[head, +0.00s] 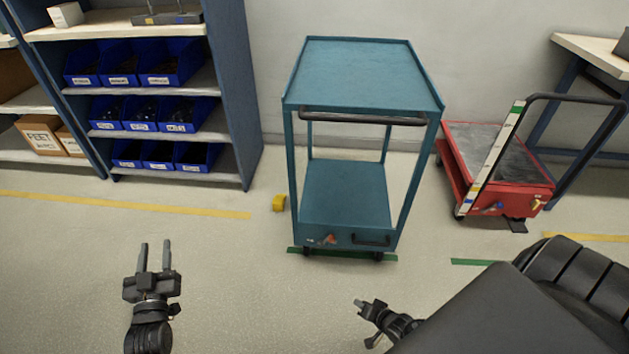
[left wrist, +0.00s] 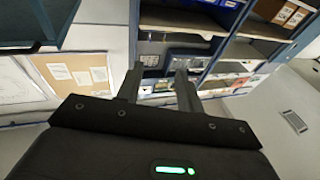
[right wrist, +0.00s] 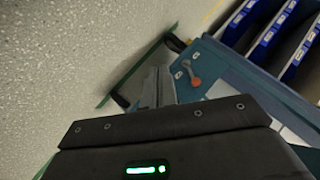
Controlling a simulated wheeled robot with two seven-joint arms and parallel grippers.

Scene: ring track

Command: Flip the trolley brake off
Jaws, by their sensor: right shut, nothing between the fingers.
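The teal trolley (head: 347,190) stands upright in the middle of the head view, a dark handle bar under its top. A small orange-red lever (head: 330,239) sits low on its front panel, left of a dark handle (head: 371,239). In the right wrist view the lever (right wrist: 195,81) sits on the teal panel, just right of the fingertips. My right gripper (head: 364,303) is shut and empty, pointing toward the trolley's lower front; its closed fingers show in the right wrist view (right wrist: 159,84). A gap to the lever is visible. My left gripper (head: 155,243) is open and empty over the floor at left.
A red cart (head: 512,202) with a dark handle stands right of the trolley. A blue shelf rack (head: 232,100) with blue bins is at left. The floor before the trolley is clear.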

